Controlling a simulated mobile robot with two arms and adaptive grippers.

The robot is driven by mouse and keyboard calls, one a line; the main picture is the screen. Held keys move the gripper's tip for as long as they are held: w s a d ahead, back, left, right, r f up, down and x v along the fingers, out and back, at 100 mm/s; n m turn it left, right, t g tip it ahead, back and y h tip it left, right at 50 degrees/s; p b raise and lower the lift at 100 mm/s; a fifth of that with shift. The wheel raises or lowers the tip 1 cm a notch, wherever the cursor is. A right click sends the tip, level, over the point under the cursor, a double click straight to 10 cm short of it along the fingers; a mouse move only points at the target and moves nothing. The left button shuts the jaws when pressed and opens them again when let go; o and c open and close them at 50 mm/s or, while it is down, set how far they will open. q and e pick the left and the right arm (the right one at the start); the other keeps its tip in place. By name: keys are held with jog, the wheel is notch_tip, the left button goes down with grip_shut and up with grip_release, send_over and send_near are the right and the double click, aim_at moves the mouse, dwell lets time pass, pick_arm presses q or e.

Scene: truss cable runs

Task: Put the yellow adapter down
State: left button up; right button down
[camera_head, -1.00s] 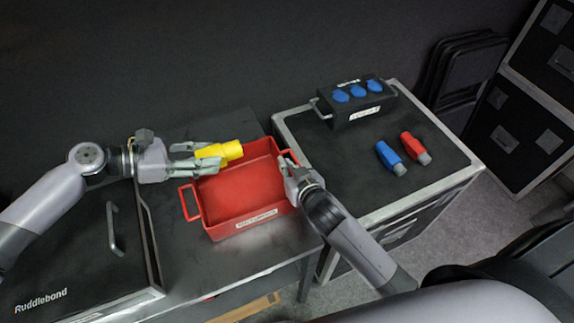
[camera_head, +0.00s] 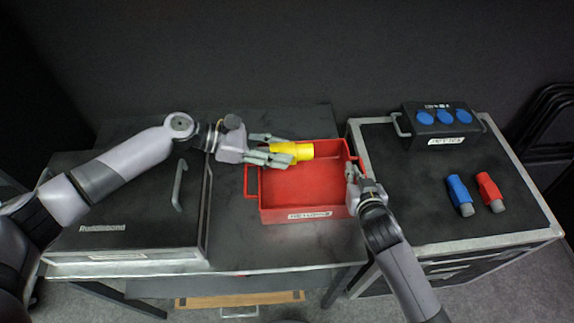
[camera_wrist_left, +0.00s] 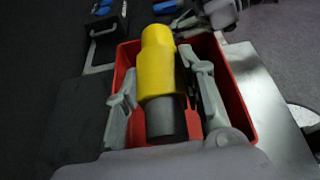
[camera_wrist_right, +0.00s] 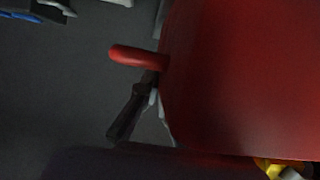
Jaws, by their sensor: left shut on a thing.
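The yellow adapter (camera_head: 292,150) is held in my left gripper (camera_head: 284,149), over the back part of the red crate (camera_head: 303,213). In the left wrist view the adapter (camera_wrist_left: 157,70) lies lengthwise between the two fingers, its dark grey end (camera_wrist_left: 165,120) nearer the wrist. The red crate (camera_wrist_left: 236,100) shows beneath it. How high it is above the crate floor is hard to tell. My right gripper (camera_head: 353,170) is at the crate's right handle. The right wrist view is dark; it shows the red handle (camera_wrist_right: 138,57) by the fingers, whose closure is unclear.
A black case on the right bears a distribution box (camera_head: 437,128) with blue sockets, a blue connector (camera_head: 459,193) and a red connector (camera_head: 489,189). A black case (camera_head: 130,220) marked Ruddlebond stands left of the crate. The crate floor looks empty.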

pick_arm(q)
notch_tip(320, 180, down, 5)
jog(key=shift+r, duration=0.1)
dwell(0.4)
jog(key=shift+s+d+f, duration=0.1)
jog(key=shift+s+f, duration=0.05)
jog(key=shift+f, duration=0.6)
jog(key=o, duration=1.3)
jog(key=shift+s+f, duration=0.1)
jog(key=shift+f, duration=0.1)
pick_arm(e)
jog(key=shift+d, duration=0.1)
pick_arm(q)
jog(key=v, duration=0.2)
jog(key=r+v, duration=0.1)
jog(key=v, duration=0.5)
jog(key=shift+w+d+r, duration=0.1)
jog(key=shift+w+r, duration=0.1)
jog(key=shift+r, duration=0.1)
